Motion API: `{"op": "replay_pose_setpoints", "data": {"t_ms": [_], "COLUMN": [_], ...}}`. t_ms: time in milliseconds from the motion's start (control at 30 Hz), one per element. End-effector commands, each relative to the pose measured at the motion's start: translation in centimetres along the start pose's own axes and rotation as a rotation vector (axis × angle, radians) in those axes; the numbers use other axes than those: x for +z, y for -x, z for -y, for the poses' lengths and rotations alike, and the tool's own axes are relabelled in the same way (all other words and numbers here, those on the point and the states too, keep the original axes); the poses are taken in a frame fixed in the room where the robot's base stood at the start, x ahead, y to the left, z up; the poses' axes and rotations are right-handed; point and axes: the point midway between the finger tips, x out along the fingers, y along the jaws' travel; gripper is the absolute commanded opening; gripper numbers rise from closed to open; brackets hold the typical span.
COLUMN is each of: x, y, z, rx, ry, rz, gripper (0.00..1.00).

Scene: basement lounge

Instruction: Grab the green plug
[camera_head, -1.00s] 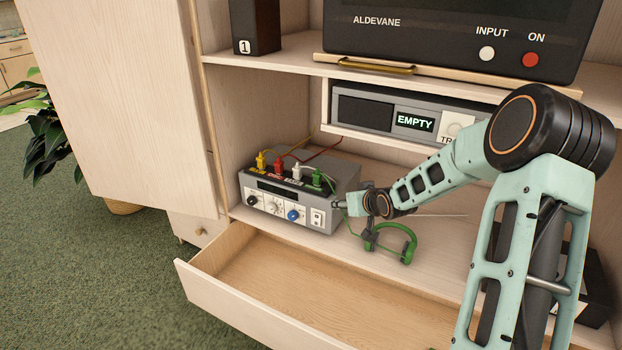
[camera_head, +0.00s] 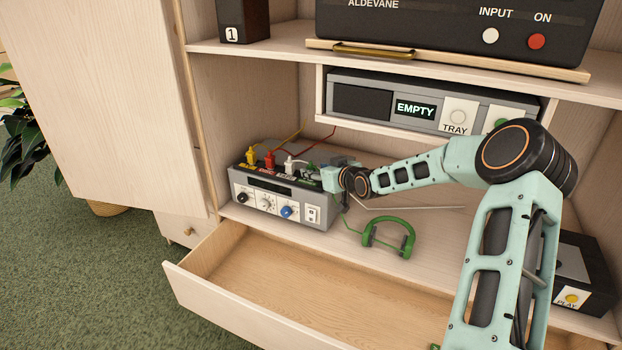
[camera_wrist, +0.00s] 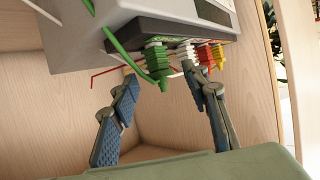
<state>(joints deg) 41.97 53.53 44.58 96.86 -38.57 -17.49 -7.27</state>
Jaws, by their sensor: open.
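The green plug (camera_wrist: 156,62) stands in the top of the grey box (camera_head: 275,208), at the end of its row of plugs, with a green cable on it. My gripper (camera_wrist: 160,82) is open and empty. In the wrist view the plug shows between the two fingers, near their tips, with a gap on either side. The right finger's tip is close to the white plug (camera_wrist: 186,53); I cannot tell whether they touch. In the head view my gripper (camera_head: 318,174) is at the box's right end and mostly hides the green plug.
Red (camera_head: 269,158) and yellow (camera_head: 250,155) plugs stand beyond the white one. Green headphones (camera_head: 388,222) lie on the shelf right of the box. An open empty drawer (camera_head: 270,275) juts out below. The shelf with the EMPTY display unit (camera_head: 361,103) hangs above my arm.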

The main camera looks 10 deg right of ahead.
Motion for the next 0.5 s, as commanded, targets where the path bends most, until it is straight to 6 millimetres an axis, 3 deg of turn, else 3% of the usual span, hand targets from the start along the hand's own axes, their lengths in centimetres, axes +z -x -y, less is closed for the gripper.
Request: {"op": "replay_pose_setpoints", "data": {"t_ms": [200,500], "x": [0.4,0.3], "y": [-3.2,-4.2], "z": [0.0,-0.1], "rx": [-0.001,0.000], "ry": [0.000,0.000], "rz": [0.000,0.001], "gripper": [0.42,0.42]}}
